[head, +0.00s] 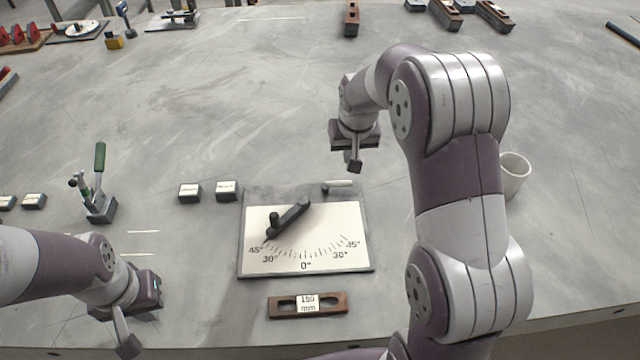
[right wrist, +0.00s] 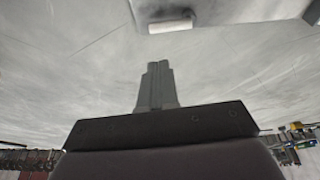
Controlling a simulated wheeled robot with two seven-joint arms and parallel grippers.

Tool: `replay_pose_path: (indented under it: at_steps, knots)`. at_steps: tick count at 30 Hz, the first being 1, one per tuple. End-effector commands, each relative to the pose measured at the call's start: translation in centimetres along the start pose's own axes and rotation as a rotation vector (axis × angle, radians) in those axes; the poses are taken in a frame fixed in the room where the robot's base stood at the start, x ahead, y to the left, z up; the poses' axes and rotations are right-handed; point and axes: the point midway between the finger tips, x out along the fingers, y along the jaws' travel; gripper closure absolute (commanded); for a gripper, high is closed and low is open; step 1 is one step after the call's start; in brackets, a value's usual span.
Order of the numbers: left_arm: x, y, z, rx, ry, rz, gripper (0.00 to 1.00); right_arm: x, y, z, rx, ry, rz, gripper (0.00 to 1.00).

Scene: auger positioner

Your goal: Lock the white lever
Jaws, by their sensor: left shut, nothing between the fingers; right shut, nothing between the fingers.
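The white lever (head: 338,184) is a short pale bar at the top right edge of the angle board (head: 350,262). It lies roughly level in the head view. A pale bar, seemingly this lever (right wrist: 170,25), shows at the top of the right wrist view. The board's black pointer (head: 290,216) points toward the left 45° mark. My right gripper (head: 354,165) is shut and empty, just above and beyond the lever in the picture, apart from it; its shut fingers also show in the right wrist view (right wrist: 158,68). My left gripper (head: 128,346) is shut and empty at the lower left.
A wooden block marked 150 mm (head: 307,304) lies in front of the board. Two small labelled blocks (head: 190,192) (head: 227,190) sit to its left. A green-handled clamp (head: 100,190) stands further left. A white cup (head: 514,174) stands right of my right arm. The table behind is mostly clear.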

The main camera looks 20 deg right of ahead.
Motion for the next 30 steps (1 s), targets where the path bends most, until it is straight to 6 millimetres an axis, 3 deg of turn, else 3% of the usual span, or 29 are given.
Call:
replay_pose_path:
  at_steps: [2,5,17,20,30]
  knots:
    - [-0.3,0.0,-0.1,0.0,0.001,0.0,1.0,-0.9,0.0,-2.2,0.018,0.035,0.003,1.0]
    - [-0.3,0.0,-0.1,0.0,0.001,0.0,1.0,-1.7,0.1,-3.4,0.036,0.054,0.005,1.0]
    - [-0.2,0.0,0.0,0.0,0.001,0.0,1.0,-1.1,0.1,-3.0,0.051,0.042,0.007,1.0]
    - [-0.1,0.0,0.0,0.0,0.001,0.0,1.0,0.3,0.1,-3.1,0.05,0.041,0.007,1.0]
    - [0.1,0.0,0.0,0.0,0.001,0.0,1.0,7.7,0.1,-3.4,0.05,0.041,0.007,1.0]
